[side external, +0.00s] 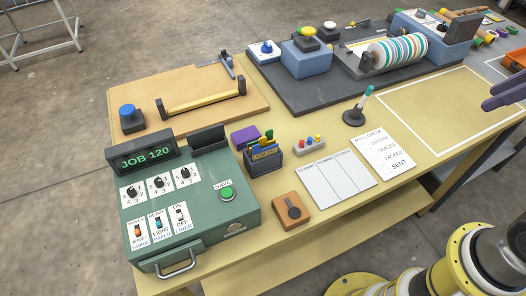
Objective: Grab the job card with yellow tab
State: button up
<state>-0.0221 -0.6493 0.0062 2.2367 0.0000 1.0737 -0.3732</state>
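A small dark card holder (265,162) stands on the yellow bench, just right of the green control box. Several cards stand upright in it, with green and yellow tabs showing at the top. A yellow tab (263,141) shows near the middle; the card's body is hidden in the holder. The holder's front carries a yellowish label. My gripper (487,104) seems to be the purple-grey pair of fingers at the right edge, far from the holder. It is cut off by the frame, and its opening is unclear.
The green control box (190,225) with the JOB 120 display stands left of the holder. A purple block (244,137) is close behind it. A small button strip (309,144), a brown knob block (291,211) and a three-column sheet (335,184) lie nearby.

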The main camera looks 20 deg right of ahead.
jog(key=w+a+r+n+g, duration=0.1)
jog(key=w+a+r+n, duration=0.2)
jog(key=w, duration=0.3)
jog(key=w+a+r+n, duration=0.2)
jog(key=w+r+n, duration=0.1)
jog(key=w+r, duration=0.15)
jog(key=w+a+f+n+g, duration=0.2)
jog(key=w+a+f+n, duration=0.15)
jog(key=w+a, duration=0.7)
jog(key=w+a+f+n+g, duration=0.25)
jog(key=w+a+f, duration=0.25)
jog(key=a+f, duration=0.5)
jog(key=shift+n, duration=0.7)
jog(key=shift+s+a+f, duration=0.15)
jog(key=shift+a+f, duration=0.45)
jog(key=shift+f, duration=2.05)
jog(key=shift+s+a+f, duration=0.1)
jog(key=shift+a+f, duration=0.5)
jog(key=shift+f, duration=2.05)
jog(key=shift+s+a+f, duration=0.15)
jog(key=shift+a+f, duration=0.45)
jog(key=shift+f, duration=2.05)
grip_shut()
